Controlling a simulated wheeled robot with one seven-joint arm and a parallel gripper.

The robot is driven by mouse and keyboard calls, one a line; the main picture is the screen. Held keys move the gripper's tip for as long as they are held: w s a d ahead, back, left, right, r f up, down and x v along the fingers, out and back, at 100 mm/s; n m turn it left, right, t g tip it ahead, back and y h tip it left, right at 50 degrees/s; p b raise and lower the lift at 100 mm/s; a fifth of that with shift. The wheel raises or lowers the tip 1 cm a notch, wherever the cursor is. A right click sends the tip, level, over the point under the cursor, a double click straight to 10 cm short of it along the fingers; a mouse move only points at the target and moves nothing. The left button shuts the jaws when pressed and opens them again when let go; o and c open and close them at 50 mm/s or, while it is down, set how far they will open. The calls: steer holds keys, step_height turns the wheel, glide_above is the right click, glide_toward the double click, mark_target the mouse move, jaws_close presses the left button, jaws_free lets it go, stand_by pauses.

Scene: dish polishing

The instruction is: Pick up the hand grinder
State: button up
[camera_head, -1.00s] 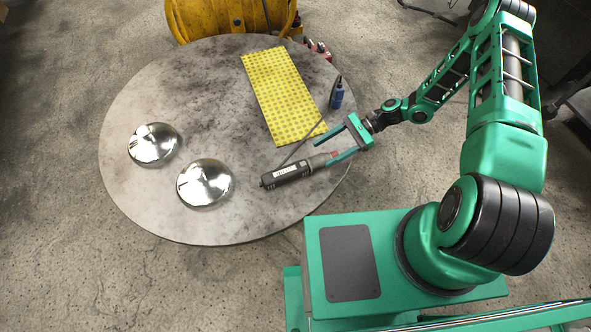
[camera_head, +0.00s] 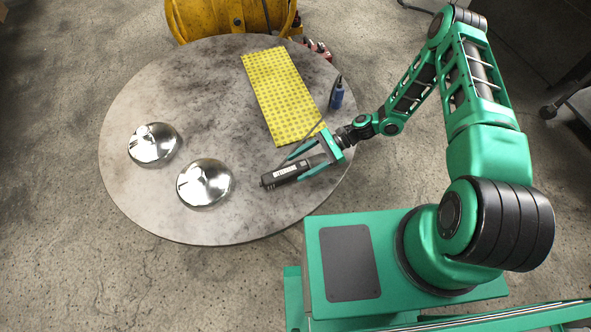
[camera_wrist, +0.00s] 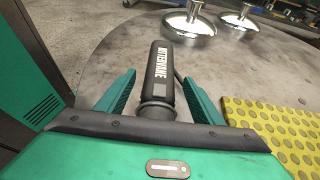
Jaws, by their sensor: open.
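The hand grinder (camera_head: 289,174) is a black cylinder with white lettering, lying on the round metal table (camera_head: 140,92) near its right front edge. My gripper (camera_head: 300,164) is open, with one green finger on each side of the grinder's rear part. In the wrist view the grinder (camera_wrist: 160,72) lies lengthwise between the two fingers of my gripper (camera_wrist: 157,85), with a visible gap on both sides. The grinder's near end is hidden behind the gripper's body.
Two shiny domed metal dishes (camera_head: 154,144) (camera_head: 205,183) lie on the left half of the table. A yellow dotted mat (camera_head: 280,92) lies behind the gripper. A small blue bottle (camera_head: 337,95) stands at the right edge. A yellow drum (camera_head: 228,15) is behind the table.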

jaws_close()
steer(key=shift+a+r, duration=0.1)
stand_by(0.3)
